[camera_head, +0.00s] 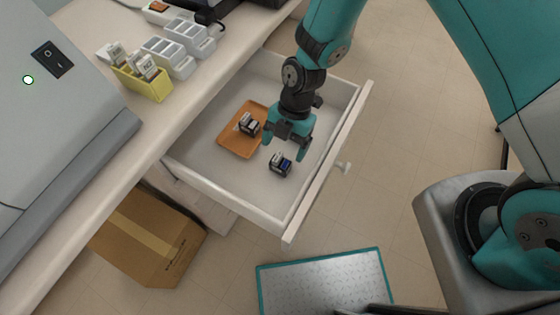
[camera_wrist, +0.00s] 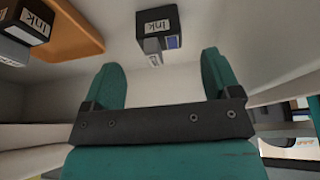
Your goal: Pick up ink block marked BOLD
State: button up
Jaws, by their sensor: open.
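Two dark ink blocks are inside the open drawer. One ink block (camera_head: 280,164) with a blue part stands on the bare drawer floor; it also shows in the wrist view (camera_wrist: 157,24), with an "Ink" label. The other ink block (camera_head: 249,124) sits on an orange tray (camera_head: 228,139) and shows at the upper left of the wrist view (camera_wrist: 33,19), also labelled "Ink". I cannot read BOLD on either. My gripper (camera_head: 286,148) is open and empty, pointing down above the drawer near the block on the floor; its two teal fingers (camera_wrist: 162,70) are apart from it.
The drawer (camera_head: 324,188) has white walls around the blocks. On the counter stand a yellow holder (camera_head: 145,84) and white racks (camera_head: 168,57). A cardboard box (camera_head: 150,236) and a teal-edged mat (camera_head: 325,285) are on the floor.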

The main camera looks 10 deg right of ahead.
aim_at(281, 157)
jog(key=x, duration=0.3)
jog(key=p+x, duration=0.1)
jog(key=shift+s+a+f, duration=0.1)
jog(key=shift+s+a, duration=0.05)
jog(key=shift+s, duration=0.15)
jog(key=c, duration=1)
